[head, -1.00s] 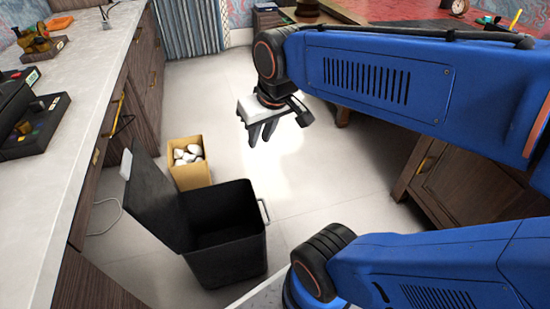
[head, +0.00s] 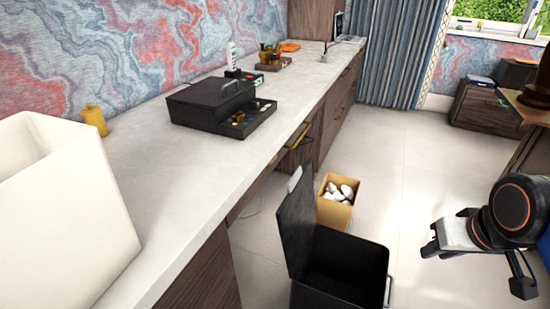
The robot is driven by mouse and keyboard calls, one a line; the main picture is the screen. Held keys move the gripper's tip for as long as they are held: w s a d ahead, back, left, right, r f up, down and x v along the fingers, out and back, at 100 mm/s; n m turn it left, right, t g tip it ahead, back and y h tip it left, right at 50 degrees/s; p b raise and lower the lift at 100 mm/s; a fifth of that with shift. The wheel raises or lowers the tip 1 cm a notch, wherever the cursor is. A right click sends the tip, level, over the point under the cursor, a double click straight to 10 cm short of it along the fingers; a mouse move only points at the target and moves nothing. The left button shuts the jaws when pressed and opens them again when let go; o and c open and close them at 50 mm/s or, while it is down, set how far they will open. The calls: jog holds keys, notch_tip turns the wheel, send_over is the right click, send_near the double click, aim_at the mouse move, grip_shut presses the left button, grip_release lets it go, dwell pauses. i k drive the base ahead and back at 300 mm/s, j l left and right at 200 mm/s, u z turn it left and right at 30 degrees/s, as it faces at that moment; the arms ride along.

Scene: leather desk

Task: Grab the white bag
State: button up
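The white bag (head: 65,225) stands upright on the pale countertop at the left edge of the head view, close to the camera. It has an open top and is cut off by the left side of the picture. My gripper (head: 476,268) is at the far right, over the floor and well apart from the bag. Its two dark fingers look spread, with nothing between them.
The countertop (head: 185,180) runs back along the wall, bearing a yellow bottle (head: 95,120), a black box (head: 212,103) and a tray farther back. On the floor stand an open black bin (head: 340,275) and a cardboard box (head: 334,208) of white items.

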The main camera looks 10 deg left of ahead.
aim_at(68, 233)
jog(key=u, duration=2.05)
